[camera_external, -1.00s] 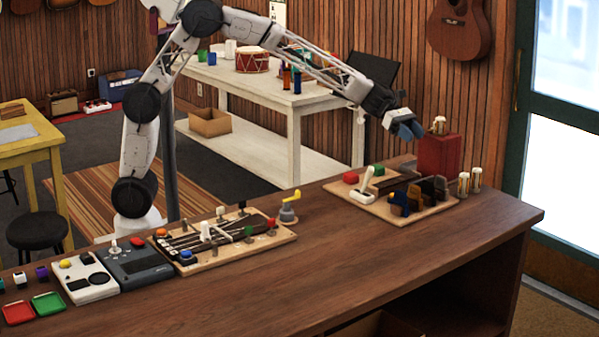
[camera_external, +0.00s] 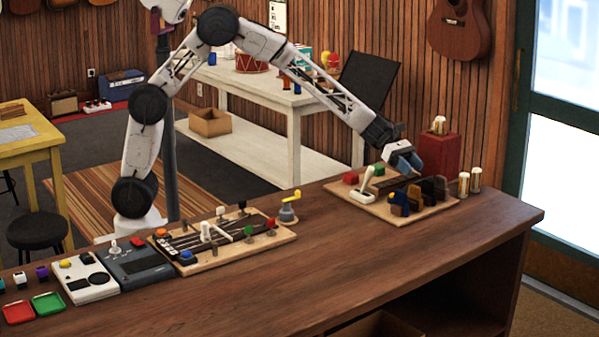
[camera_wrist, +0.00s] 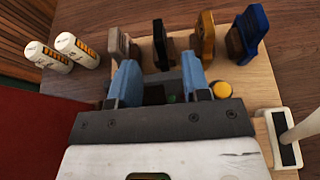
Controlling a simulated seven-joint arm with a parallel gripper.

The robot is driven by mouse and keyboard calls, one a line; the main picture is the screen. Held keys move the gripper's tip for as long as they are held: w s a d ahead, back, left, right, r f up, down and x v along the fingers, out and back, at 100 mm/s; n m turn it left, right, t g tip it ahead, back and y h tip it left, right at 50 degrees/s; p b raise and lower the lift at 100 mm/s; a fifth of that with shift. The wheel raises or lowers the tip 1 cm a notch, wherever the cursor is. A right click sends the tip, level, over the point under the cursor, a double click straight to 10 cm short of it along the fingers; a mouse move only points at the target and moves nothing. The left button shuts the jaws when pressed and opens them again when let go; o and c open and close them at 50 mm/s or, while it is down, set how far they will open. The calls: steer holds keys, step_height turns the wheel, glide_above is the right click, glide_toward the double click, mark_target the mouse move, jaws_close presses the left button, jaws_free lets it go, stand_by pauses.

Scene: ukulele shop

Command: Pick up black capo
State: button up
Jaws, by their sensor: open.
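The black capo (camera_wrist: 160,45) stands in a row of capos on a light wooden board (camera_wrist: 262,85). In the wrist view it appears just beyond and between my two blue fingertips, with a beige-grey capo (camera_wrist: 118,45) on its left and a yellow capo (camera_wrist: 206,38) on its right. A blue capo (camera_wrist: 249,32) ends the row. My gripper (camera_wrist: 160,75) is open, with nothing held. In the external view my gripper (camera_external: 408,164) is above the back of the board, behind the capo row, where the black capo is hard to single out.
A red box (camera_external: 438,154) stands behind the board, close to my gripper. Two white cylinders (camera_wrist: 63,52) stand beside the board. A white stand with an upright lever (camera_external: 364,190) and red and green blocks are on the board's left. The counter (camera_external: 330,250) in front is clear.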

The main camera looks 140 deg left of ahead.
mark_target(426, 180)
steer(key=shift+x, duration=1.1)
steer(key=shift+x, duration=2.6)
steer(key=shift+a, duration=0.1)
jaws_close()
